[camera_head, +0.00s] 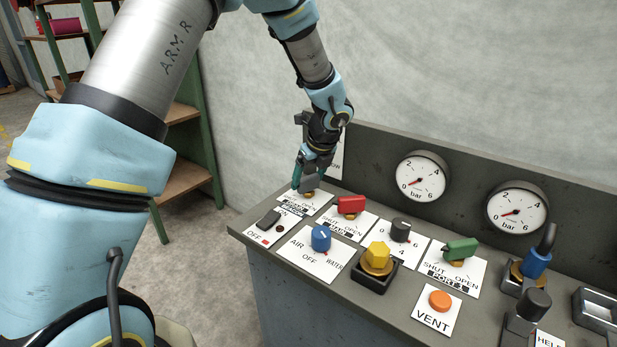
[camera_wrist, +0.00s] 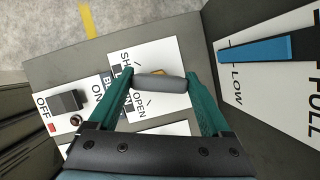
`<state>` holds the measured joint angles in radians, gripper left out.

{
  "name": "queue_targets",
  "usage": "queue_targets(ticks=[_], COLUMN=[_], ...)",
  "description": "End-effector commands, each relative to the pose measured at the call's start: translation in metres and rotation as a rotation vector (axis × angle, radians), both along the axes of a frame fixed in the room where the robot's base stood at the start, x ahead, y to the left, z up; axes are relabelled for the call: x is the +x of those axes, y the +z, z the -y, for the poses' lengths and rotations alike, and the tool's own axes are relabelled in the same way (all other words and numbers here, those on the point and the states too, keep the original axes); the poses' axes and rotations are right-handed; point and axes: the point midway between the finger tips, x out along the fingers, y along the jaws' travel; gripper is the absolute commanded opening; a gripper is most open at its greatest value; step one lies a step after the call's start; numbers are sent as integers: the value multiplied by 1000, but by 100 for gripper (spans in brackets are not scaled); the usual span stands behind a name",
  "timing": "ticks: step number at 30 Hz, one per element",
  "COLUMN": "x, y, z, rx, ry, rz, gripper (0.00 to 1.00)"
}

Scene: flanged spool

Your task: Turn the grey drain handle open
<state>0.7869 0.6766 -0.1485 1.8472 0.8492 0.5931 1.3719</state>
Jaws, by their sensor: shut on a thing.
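The grey drain handle (camera_wrist: 163,84) shows in the wrist view as a rounded bar over a brass-coloured part. It sits on a white plate (camera_wrist: 148,62) marked SHUT and OPEN. My gripper (camera_wrist: 160,80) is shut on the handle, with one green finger at each end of the bar. In the head view my gripper (camera_head: 308,184) is at the panel's far left corner, over the same plate, and it mostly hides the handle there. The bar lies crosswise in the wrist view, its left end near the word SHUT.
Close by are a red handle (camera_head: 351,204), a black rocker switch (camera_head: 269,217) and a blue AIR/WATER knob (camera_head: 320,238). A yellow knob (camera_head: 377,256) and a green handle (camera_head: 460,249) are further right. A blue level strip (camera_wrist: 254,50) is on the upright panel beside my gripper.

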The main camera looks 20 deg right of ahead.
Motion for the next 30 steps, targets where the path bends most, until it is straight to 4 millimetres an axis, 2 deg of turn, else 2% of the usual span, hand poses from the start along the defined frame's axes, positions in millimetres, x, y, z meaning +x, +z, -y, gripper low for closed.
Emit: queue_targets(ticks=[30], x=[1], y=[1], z=[0], rx=[-2], ry=[932], rz=[2], gripper=[27])
